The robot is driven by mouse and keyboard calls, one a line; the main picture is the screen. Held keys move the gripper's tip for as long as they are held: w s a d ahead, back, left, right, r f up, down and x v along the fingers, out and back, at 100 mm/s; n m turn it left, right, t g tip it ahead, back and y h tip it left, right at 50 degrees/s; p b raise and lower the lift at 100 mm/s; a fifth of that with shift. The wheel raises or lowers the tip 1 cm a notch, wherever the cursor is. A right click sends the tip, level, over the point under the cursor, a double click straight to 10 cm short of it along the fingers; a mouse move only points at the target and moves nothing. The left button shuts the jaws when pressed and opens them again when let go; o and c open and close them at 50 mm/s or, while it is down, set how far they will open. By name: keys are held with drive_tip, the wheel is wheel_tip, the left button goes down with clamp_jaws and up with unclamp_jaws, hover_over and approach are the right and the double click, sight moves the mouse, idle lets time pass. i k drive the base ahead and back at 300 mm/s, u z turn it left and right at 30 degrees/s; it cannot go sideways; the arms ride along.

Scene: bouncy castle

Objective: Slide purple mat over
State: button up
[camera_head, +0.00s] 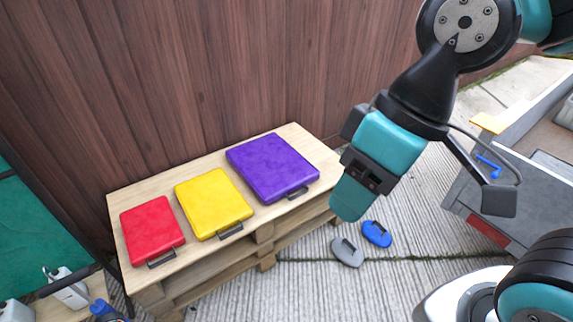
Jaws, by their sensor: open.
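The purple mat (272,166) lies flat at the right part of a light wooden pallet table (142,188). It has a dark handle (298,192) on its front edge. A yellow mat (213,203) and a smaller red mat (152,230) lie to its left in a row, each with a dark handle in front. My gripper (352,168), with teal and black parts, hangs to the right of the purple mat, apart from it. It is open and I see nothing held in it. How high it is above the table is hard to tell.
A brown wooden fence (200,70) stands behind the table. A grey (347,251) and a blue (377,233) object lie on the concrete floor right of the table. A grey cart or box (520,165) is at the right. Bottles (68,288) stand at the lower left.

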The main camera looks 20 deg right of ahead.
sight(273, 170)
drive_tip(key=z, duration=1.55)
drive_tip(key=i, duration=1.4)
drive_tip(key=u, duration=3.25)
drive_tip(key=i, duration=1)
